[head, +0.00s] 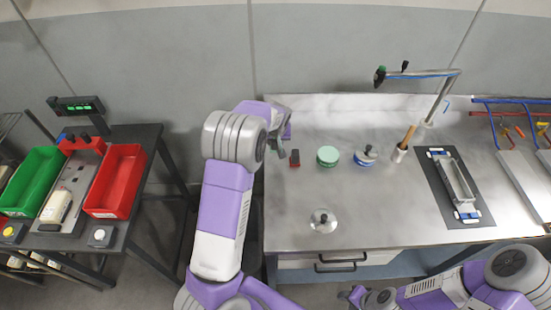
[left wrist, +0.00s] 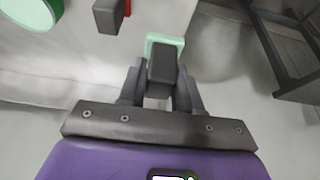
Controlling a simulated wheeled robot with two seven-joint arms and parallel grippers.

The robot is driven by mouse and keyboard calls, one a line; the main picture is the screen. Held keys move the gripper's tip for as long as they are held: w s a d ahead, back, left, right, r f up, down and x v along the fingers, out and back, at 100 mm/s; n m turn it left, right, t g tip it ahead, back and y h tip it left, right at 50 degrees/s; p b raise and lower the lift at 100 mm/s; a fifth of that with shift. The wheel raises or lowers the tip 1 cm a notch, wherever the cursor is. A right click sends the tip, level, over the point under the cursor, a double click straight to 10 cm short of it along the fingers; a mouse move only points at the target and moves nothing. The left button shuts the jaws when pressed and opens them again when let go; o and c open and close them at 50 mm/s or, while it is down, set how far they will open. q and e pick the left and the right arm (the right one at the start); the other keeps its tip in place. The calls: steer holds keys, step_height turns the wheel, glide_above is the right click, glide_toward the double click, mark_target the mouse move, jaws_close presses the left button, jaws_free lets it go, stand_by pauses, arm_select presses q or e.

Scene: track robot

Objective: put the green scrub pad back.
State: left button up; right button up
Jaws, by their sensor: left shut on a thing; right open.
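The green scrub pad (left wrist: 178,40) is a pale green block with a dark grip (left wrist: 161,64). In the left wrist view my left gripper (left wrist: 160,82) is shut on that grip, with the pad showing beyond it. In the head view my left gripper (head: 284,134) is at the back left corner of the steel counter, and the pad is hidden there. I cannot tell whether the pad touches the counter. My right gripper (head: 357,295) is low at the front, below the counter edge, open and away from the pad.
A red pad with a dark grip (head: 294,158) stands close by on the counter (head: 285,215). A green round tub (head: 327,156), a blue-and-white knobbed piece (head: 365,158) and a knobbed steel lid (head: 323,220) stand further right. A dark table with red (head: 118,178) and green bins (head: 36,180) is left, across a gap.

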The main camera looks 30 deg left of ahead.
arm_select(q)
step_height(320, 180, down, 8)
steer(key=shift+f, duration=0.1)
stand_by(0.4)
steer(key=shift+b, duration=0.3)
steer(key=shift+f, duration=0.2)
steer(key=o, duration=0.9)
steer(key=shift+o, duration=0.2)
steer(key=shift+r, duration=0.2)
steer(key=shift+r, duration=0.25)
steer(key=p+v, duration=0.1)
steer(key=v, duration=1)
steer(key=shift+r, duration=0.3)
